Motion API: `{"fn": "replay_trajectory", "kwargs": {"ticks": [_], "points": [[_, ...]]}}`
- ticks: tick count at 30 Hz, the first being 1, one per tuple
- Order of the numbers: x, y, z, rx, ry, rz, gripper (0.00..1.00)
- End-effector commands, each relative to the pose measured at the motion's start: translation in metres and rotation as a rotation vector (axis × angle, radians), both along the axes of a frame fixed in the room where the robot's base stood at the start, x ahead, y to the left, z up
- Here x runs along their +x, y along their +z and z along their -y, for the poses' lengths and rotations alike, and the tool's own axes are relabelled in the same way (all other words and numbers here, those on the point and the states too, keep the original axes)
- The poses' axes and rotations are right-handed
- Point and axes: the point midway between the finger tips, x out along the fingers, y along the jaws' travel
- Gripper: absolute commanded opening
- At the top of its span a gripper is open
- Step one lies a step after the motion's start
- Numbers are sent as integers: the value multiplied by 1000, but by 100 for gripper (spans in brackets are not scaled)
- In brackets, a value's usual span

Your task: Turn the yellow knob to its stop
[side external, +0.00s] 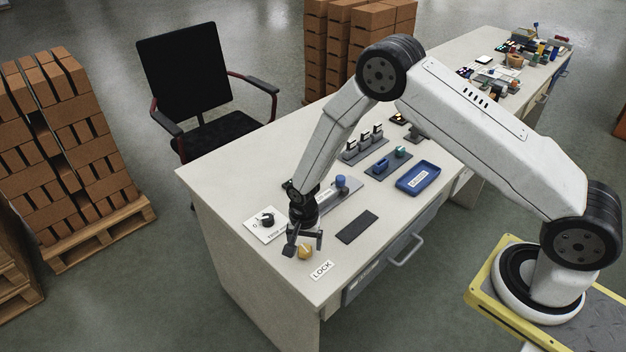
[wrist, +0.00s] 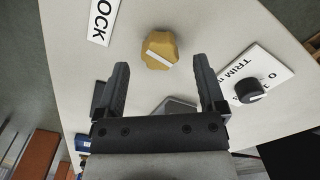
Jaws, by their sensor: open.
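The yellow knob (side external: 305,251) sits on the white table top near its front corner. In the wrist view the yellow knob (wrist: 160,50) has a lobed outline and a pale bar across its top, slanting down to the right. My gripper (side external: 304,246) is at the knob in the side view, pointing down. Whether the fingers are level with the knob cannot be told.
A LOCK label (side external: 321,270) lies beside the knob. A black knob on a white TRIM plate (wrist: 280,75) is close by. A dark flat pad (side external: 357,227), a blue tray (side external: 418,178) and a grey plate with a blue knob (side external: 341,181) are farther back.

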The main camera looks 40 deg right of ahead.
Motion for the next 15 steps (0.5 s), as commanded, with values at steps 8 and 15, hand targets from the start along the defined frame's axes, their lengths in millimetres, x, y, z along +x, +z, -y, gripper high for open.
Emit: {"fn": "replay_trajectory", "kwargs": {"ticks": [8,15], "points": [[0,-18,0,0,0,1,89],[0,-21,0,0,0,1,89]]}}
